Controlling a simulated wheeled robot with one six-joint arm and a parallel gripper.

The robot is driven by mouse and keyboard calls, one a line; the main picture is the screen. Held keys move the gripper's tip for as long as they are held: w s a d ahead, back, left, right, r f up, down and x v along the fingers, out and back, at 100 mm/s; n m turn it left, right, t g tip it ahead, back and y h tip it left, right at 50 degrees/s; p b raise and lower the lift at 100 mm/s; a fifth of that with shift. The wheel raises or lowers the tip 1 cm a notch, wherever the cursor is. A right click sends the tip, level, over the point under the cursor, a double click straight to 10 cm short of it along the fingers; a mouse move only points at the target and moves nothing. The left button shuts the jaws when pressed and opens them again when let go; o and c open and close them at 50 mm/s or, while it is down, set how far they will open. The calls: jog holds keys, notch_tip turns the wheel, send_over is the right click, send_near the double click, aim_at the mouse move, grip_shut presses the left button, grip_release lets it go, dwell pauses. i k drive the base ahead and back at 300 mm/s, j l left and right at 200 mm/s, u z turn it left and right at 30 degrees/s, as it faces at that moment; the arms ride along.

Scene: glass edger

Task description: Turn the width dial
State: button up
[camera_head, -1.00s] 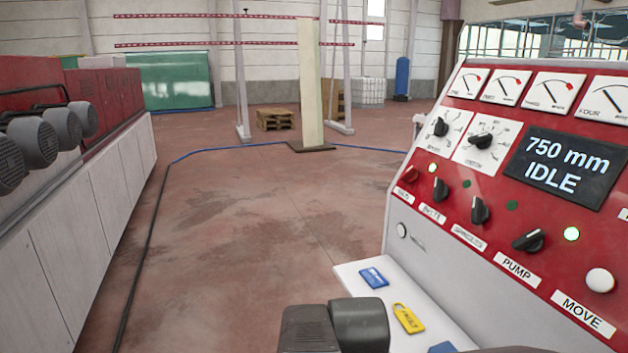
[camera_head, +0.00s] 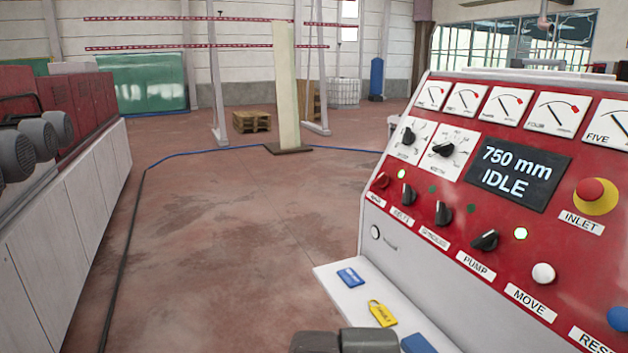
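The red sloped control panel (camera_head: 470,225) stands at the right. Two dials with black pointer knobs on white scale plates sit below the row of gauges. The right one, the width dial (camera_head: 446,148), has a small label under it that looks like "WIDTH"; its pointer slants. The left dial (camera_head: 409,137) sits next to it, with a label too small to read. The display (camera_head: 515,173) reads "750 mm IDLE".
Several black switches, a white MOVE button (camera_head: 543,273) and a red INLET button (camera_head: 594,191) share the panel. A white shelf (camera_head: 335,285) below holds blue and yellow tags. A grey cabinet (camera_head: 60,240) is at left. The floor between is open.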

aim_at(445, 149)
jog(key=k+j, duration=0.15)
jog(key=k, duration=0.35)
jog(key=k+l, duration=0.1)
jog(key=l, duration=0.3)
jog(key=k+l+z, duration=0.1)
jog(key=l, duration=0.35)
